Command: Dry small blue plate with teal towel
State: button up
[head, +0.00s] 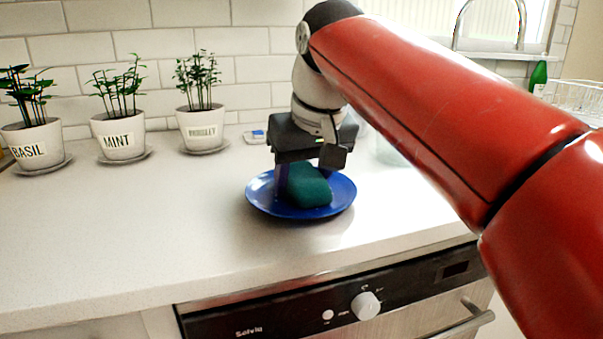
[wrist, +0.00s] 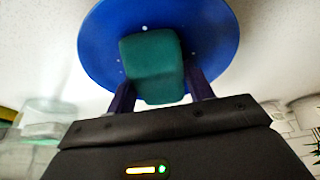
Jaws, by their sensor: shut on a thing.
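The small blue plate (head: 262,198) lies flat on the white counter. It also shows in the wrist view (wrist: 98,40), with a few small pale spots on its surface. The teal towel (head: 309,186) is a compact folded block over the plate. My gripper (head: 302,185) points down over the plate, with its fingers at both sides of the towel. In the wrist view the towel (wrist: 152,66) is between the two dark fingers, and its far end reaches over the plate's middle. Whether the towel presses on the plate is hard to tell.
Potted herbs labelled basil (head: 30,145), mint (head: 118,138) and parsley (head: 202,128) stand at the back left. A clear glass item (head: 388,150) stands behind my arm. A wire rack (head: 575,97) and green bottle (head: 538,76) are at the right.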

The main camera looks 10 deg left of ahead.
aim_at(310, 170)
jog(key=shift+w+d+p, duration=0.2)
jog(key=shift+w+p, duration=0.1)
jog(key=shift+w, duration=0.95)
jog(key=shift+s+d+f+b, duration=0.1)
jog(key=shift+s+b, duration=0.25)
jog(key=shift+s, duration=0.85)
jog(key=shift+s+d, duration=0.2)
jog(key=shift+s, duration=0.95)
jog(key=shift+w+p, duration=0.35)
jog(key=shift+w, duration=1.15)
jog(key=shift+r, duration=3.65)
